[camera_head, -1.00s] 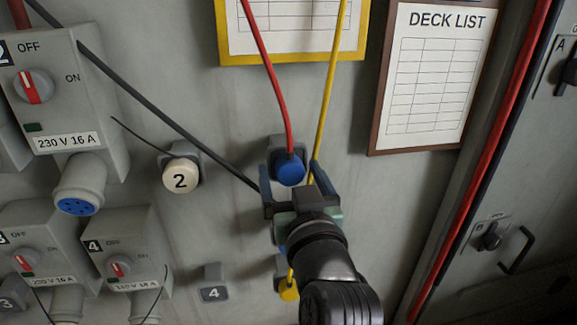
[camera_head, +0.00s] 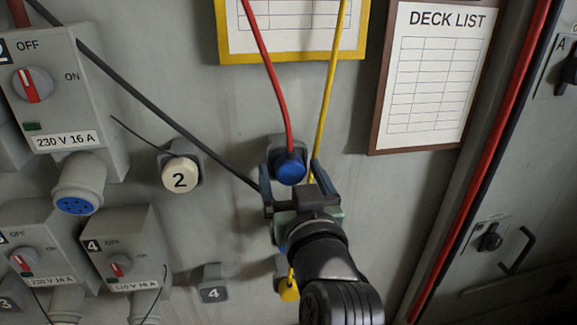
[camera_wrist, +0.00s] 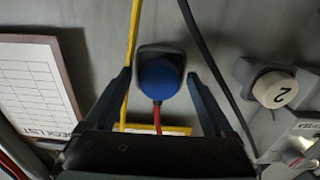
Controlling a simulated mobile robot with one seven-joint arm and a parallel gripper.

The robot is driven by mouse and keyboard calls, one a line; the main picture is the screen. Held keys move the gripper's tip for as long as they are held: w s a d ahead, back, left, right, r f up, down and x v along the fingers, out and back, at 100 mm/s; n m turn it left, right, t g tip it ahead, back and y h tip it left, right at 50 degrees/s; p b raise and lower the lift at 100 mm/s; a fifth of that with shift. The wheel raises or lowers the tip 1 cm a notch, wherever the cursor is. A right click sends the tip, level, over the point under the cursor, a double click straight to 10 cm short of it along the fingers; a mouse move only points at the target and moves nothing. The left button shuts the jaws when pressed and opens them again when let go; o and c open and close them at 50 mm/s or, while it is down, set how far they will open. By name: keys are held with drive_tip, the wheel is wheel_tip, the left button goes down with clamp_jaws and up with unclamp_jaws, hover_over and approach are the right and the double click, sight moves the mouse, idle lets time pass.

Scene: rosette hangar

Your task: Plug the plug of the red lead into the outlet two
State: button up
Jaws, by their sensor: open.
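The blue plug (camera_head: 290,168) of the red lead (camera_head: 270,75) sits in a grey holder on the wall. My gripper (camera_head: 289,180) is open, with one finger on each side of the plug. In the wrist view the blue plug (camera_wrist: 159,78) lies between the open fingers of my gripper (camera_wrist: 160,85), with a gap on both sides. Outlet two is the grey box with the red switch (camera_head: 33,86) at the upper left. Its round blue-faced socket (camera_head: 76,205) points downward. A cream cap marked 2 (camera_head: 180,178) sits in a holder between them.
A yellow lead (camera_head: 328,90) runs down just right of the blue plug to a yellow plug (camera_head: 289,290) below. A dark cable (camera_head: 160,118) slants across the wall to my gripper. Outlet four (camera_head: 125,250) and an empty-looking holder marked 4 (camera_head: 212,283) are lower left.

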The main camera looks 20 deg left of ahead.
sight(292, 175)
clamp_jaws()
idle(0.5)
drive_tip(key=shift+s+d, duration=0.1)
drive_tip(key=shift+b+v, duration=0.4)
drive_tip(key=shift+v, duration=2.5)
